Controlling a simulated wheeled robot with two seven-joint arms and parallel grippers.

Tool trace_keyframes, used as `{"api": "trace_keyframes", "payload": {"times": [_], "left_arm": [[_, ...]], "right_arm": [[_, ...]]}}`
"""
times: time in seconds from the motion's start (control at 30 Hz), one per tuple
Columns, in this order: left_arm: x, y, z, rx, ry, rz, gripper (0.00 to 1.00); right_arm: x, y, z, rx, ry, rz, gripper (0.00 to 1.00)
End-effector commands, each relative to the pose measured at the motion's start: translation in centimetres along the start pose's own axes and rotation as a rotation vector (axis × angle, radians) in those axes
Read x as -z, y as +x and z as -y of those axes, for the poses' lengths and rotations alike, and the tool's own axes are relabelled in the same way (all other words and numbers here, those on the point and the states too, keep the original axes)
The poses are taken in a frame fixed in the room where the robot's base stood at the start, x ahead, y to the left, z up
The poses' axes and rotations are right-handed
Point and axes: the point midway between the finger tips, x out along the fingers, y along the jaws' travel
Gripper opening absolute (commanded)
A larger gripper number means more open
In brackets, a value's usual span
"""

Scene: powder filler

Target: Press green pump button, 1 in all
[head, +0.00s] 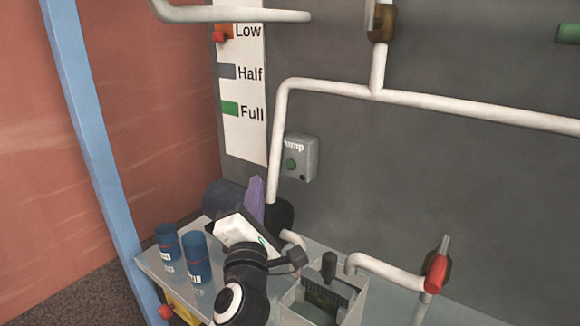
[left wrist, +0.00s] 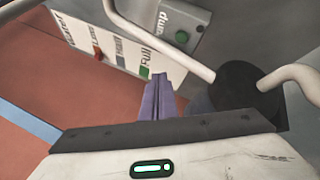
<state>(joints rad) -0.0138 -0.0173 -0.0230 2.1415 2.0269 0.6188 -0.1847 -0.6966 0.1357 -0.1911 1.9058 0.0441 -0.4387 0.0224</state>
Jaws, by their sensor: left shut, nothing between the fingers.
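The grey pump box (head: 308,158) is fixed to the dark wall, with its round green button (head: 290,164) on the front. The box (left wrist: 198,24) and the green button (left wrist: 182,37) also show in the left wrist view, at the upper middle. My left gripper (head: 255,190) has purple fingers, shut and empty, pointing up below and left of the box. In the left wrist view its fingers (left wrist: 163,90) are together, apart from the button. My right gripper is not in view.
A white pipe (head: 274,150) runs down between my left gripper and the pump box. Blue cups (head: 167,243) stand on the metal table (head: 212,318). A level chart (head: 245,138) hangs left of the box. A red-handled valve (head: 436,273) is at the right.

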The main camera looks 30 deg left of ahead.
Motion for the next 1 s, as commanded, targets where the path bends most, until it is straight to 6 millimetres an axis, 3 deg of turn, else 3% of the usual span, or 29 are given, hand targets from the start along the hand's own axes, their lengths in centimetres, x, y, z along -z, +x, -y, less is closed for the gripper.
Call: {"api": "trace_keyframes", "payload": {"times": [0.33, 0.5, 1.0], "left_arm": [[-2.1, 3.9, 2.2, -0.002, -0.002, 0.001, 0.00], [-2.9, 5.3, 2.8, -0.001, 0.001, 0.001, 0.00], [-3.3, 6.1, 3.3, 0.000, 0.000, 0.001, 0.00]], "right_arm": [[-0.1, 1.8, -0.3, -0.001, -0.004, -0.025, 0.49], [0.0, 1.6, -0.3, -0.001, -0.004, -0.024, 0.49], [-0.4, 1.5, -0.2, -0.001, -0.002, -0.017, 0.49]]}}
